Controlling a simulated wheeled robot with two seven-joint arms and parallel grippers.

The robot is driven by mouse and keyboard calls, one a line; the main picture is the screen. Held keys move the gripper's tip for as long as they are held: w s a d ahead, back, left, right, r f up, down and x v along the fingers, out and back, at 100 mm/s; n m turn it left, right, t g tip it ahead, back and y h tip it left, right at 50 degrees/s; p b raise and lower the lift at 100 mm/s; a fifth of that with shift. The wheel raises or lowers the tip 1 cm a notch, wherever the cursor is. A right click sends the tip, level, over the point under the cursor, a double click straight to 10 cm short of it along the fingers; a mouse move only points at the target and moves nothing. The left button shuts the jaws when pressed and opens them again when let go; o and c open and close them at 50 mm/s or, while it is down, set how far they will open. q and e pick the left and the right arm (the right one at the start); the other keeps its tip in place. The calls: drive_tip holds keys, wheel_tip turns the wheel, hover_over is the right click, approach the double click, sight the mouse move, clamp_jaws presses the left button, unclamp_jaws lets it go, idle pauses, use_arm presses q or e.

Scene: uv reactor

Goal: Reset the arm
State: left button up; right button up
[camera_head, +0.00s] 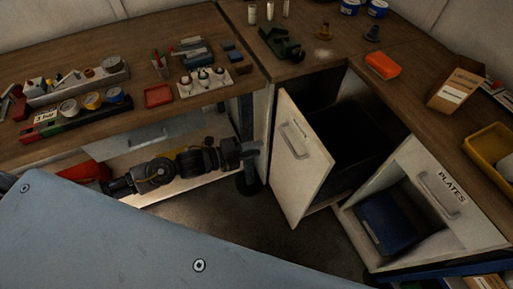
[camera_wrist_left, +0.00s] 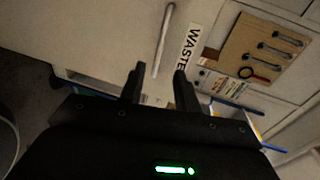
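My left arm reaches in from the left below the workbench edge in the head view. My left gripper (camera_head: 252,152) is close to the open white cabinet door (camera_head: 307,180), on its left side. In the left wrist view, the two dark fingers of my left gripper (camera_wrist_left: 158,78) stand apart with nothing between them. They point towards a pale front with a bar handle (camera_wrist_left: 164,40) and a WASTE label (camera_wrist_left: 189,48). Whether the fingers touch anything is hard to tell. My right gripper is not in view.
An open drawer marked PLATES (camera_head: 448,188) juts out at the right, with a blue box (camera_head: 388,222) in it. An orange box (camera_head: 382,65) lies on the right bench. Dark floor (camera_head: 235,215) is free below my left arm.

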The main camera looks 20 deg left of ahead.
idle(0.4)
use_arm(q)
drive_tip(key=w+a+f+n+y, duration=0.3)
drive_tip(key=a+f+n, duration=0.2)
drive_tip(key=a+f, duration=0.15)
drive_tip(key=w+a+f+n+y, duration=0.2)
drive_tip(key=a+f+n+y, duration=0.1)
drive_tip(key=a+f+n, duration=0.3)
drive_tip(key=s+a+f+n+g+y, duration=0.15)
drive_tip(key=s+a+f+n, duration=0.25)
drive_tip(key=f, duration=0.5)
drive_tip(key=s+a+f+n+y, duration=0.3)
drive_tip(key=s+f, duration=0.1)
drive_tip(key=f, duration=0.5)
drive_tip(key=s+a+f+n+g+y, duration=0.1)
drive_tip(key=s+f+n+g, duration=0.15)
drive_tip(key=s+f, duration=0.45)
drive_tip(key=s+a+f+n+g+y, duration=0.1)
drive_tip(key=s+f+n, duration=0.25)
drive_tip(key=s, duration=0.55)
drive_tip(key=s+d+f+g, duration=0.2)
drive_tip(key=s+d+f, duration=0.1)
drive_tip(key=s, duration=0.7)
drive_tip(key=s+d+f+n+g, duration=0.1)
drive_tip(key=s+d, duration=0.4)
drive_tip(key=s, duration=0.6)
wheel_tip(320, 180, down, 2)
drive_tip(key=shift+d+f+g+h, duration=0.1)
drive_tip(key=shift+d+g+h, duration=0.25)
drive_tip(key=shift+g, duration=0.25)
